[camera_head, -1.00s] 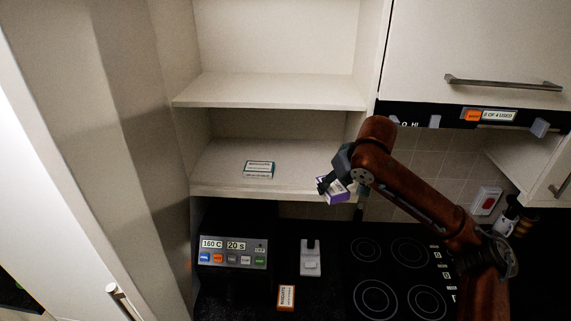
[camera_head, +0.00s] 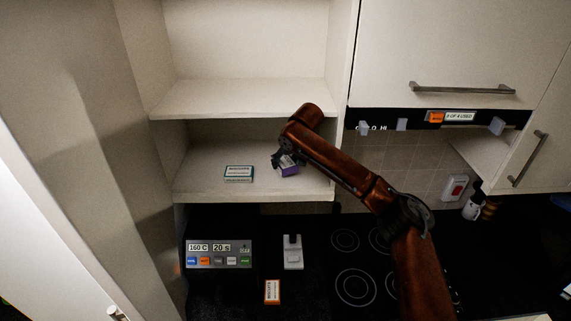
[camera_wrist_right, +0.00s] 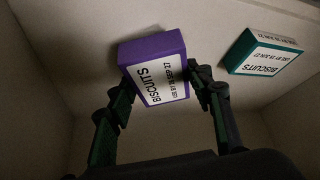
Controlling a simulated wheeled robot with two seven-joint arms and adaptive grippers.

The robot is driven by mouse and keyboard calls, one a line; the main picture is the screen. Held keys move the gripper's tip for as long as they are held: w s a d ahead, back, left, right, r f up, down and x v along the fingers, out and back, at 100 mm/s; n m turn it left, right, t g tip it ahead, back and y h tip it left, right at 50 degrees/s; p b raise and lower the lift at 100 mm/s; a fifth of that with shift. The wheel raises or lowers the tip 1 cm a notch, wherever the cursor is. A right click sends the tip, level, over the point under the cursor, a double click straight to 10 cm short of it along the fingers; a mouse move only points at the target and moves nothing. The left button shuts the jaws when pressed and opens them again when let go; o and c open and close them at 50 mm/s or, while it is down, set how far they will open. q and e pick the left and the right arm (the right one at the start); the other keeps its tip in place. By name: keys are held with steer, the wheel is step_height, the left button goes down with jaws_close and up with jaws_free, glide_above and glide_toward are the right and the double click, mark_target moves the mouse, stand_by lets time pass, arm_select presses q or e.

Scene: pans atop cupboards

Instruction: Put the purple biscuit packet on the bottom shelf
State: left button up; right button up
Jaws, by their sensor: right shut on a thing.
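The purple biscuit packet (camera_head: 289,168) is held by my right gripper (camera_head: 279,160) over the bottom shelf (camera_head: 215,189), inside the shelf opening. In the right wrist view the packet (camera_wrist_right: 155,70) sits between the two fingers of my right gripper (camera_wrist_right: 160,88), which is shut on it, its white BISCUITS label facing the camera. I cannot tell whether the packet touches the shelf. A teal biscuit packet (camera_head: 239,173) lies on the same shelf, just left of the purple one and apart from it. It also shows in the right wrist view (camera_wrist_right: 262,52). My left gripper is not in view.
An upper shelf (camera_head: 240,92) stands above and is empty. The right side wall (camera_head: 340,85) of the cupboard is close to my arm. Below are an oven panel (camera_head: 218,254), an orange biscuit packet (camera_head: 272,291) and a hob (camera_head: 355,287). The shelf's left part is free.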

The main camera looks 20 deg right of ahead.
step_height(320, 180, down, 2)
steer(key=shift+d+f+p, duration=0.1)
steer(key=shift+p, duration=0.35)
steer(key=shift+f, duration=0.2)
steer(key=o, duration=1.3)
steer(key=shift+f, duration=0.15)
